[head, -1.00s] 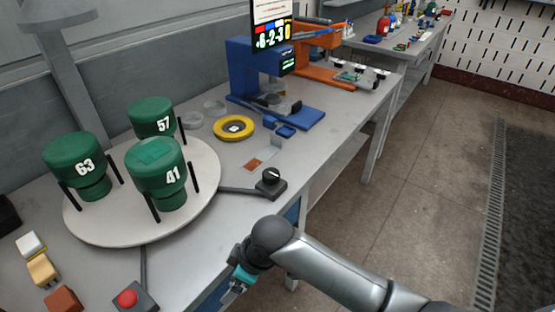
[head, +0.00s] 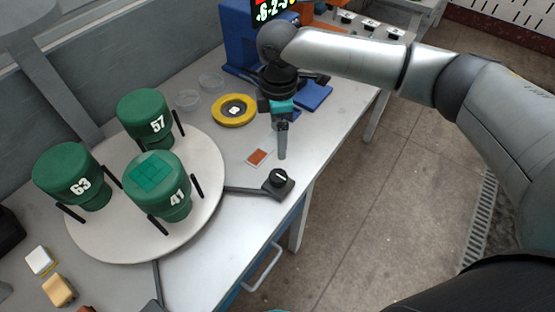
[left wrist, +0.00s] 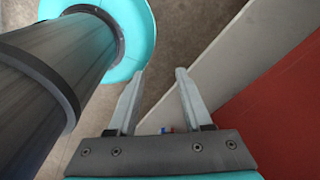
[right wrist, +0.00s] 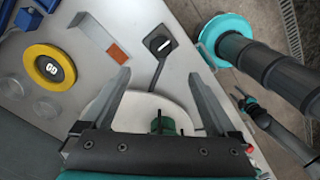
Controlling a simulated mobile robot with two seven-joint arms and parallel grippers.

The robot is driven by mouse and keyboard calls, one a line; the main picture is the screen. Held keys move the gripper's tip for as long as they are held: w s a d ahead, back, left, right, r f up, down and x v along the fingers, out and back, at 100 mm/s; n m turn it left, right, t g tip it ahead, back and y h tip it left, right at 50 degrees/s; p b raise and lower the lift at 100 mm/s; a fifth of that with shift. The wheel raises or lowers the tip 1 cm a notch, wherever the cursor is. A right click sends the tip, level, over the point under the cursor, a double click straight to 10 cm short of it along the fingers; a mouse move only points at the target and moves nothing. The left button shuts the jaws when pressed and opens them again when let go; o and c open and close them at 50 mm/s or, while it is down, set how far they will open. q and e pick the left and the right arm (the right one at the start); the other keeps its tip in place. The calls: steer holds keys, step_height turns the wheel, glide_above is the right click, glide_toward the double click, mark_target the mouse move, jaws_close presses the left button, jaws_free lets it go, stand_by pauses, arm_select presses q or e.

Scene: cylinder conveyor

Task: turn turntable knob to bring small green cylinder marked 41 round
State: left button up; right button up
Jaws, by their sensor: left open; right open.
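The black turntable knob (head: 280,178) with a white pointer line sits on a dark base at the table's front edge; it also shows in the right wrist view (right wrist: 160,44). The round pale turntable (head: 212,190) carries the green cylinder marked 41 (head: 158,185) at its near right side, between black posts. My right gripper (head: 282,157) is open and empty, pointing down above the table just behind the knob, apart from it. My left gripper (left wrist: 160,72) is open and empty in the left wrist view, outside the head view.
Green cylinders marked 57 (head: 145,116) and 63 (head: 72,176) also stand on the turntable. A yellow ring (head: 234,111), an orange-red square (head: 258,157) and a blue machine (head: 238,45) lie behind the knob. Small blocks (head: 58,291) sit at the near left.

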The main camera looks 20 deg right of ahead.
mark_target(278, 175)
step_height(278, 175, down, 15)
steer(key=shift+s+b, duration=0.1)
steer(key=shift+b, duration=0.5)
steer(key=c, duration=1.4)
steer(key=shift+o, duration=0.2)
